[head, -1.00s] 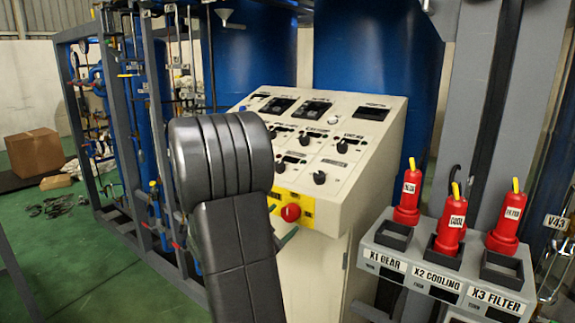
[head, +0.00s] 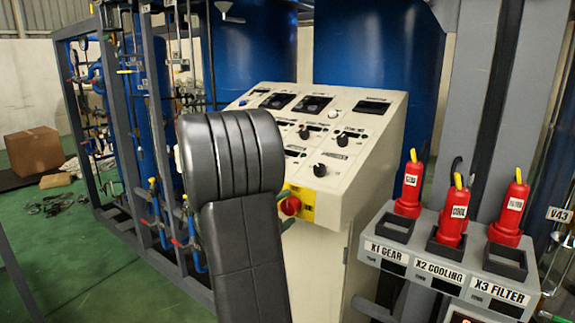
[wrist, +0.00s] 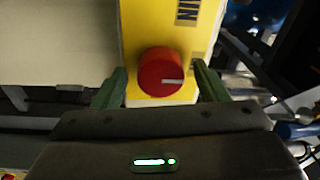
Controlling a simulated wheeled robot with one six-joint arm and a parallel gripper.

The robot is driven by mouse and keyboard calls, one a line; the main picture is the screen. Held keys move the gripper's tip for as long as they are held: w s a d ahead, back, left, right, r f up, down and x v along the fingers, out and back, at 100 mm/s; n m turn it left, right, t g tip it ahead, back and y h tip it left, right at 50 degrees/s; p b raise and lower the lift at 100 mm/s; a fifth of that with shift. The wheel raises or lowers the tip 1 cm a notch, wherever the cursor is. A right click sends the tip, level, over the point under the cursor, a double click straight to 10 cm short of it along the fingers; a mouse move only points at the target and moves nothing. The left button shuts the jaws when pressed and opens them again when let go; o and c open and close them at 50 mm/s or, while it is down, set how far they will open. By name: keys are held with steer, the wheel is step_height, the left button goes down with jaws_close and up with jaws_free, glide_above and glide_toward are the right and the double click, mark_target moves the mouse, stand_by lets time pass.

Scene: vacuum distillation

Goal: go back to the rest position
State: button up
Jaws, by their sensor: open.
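My gripper (wrist: 158,88) shows in the wrist view with its two green fingers apart. A red rotary knob (wrist: 160,74) on a yellow plate (wrist: 140,25) stands between the fingertips in the picture. Gaps show on both sides, so the fingers do not touch it; how deep they reach around it is unclear. The knob's white mark points right in that view. In the head view the red knob (head: 290,205) sits on the yellow plate (head: 304,208) at the console's lower front. My black arm hides part of the plate and nearly all of my gripper.
The cream control console (head: 375,170) with black knobs and displays stands behind my arm. At right, a grey rack (head: 400,222) holds several red plugs. A grey pipe frame (head: 120,130) stands left. Green floor (head: 90,265) is open at the lower left.

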steer(key=m, duration=0.4)
steer(key=shift+r, duration=0.1)
steer(key=shift+m+g+p, duration=0.3)
steer(key=shift+m+p, duration=0.35)
steer(key=shift+m, duration=1.35)
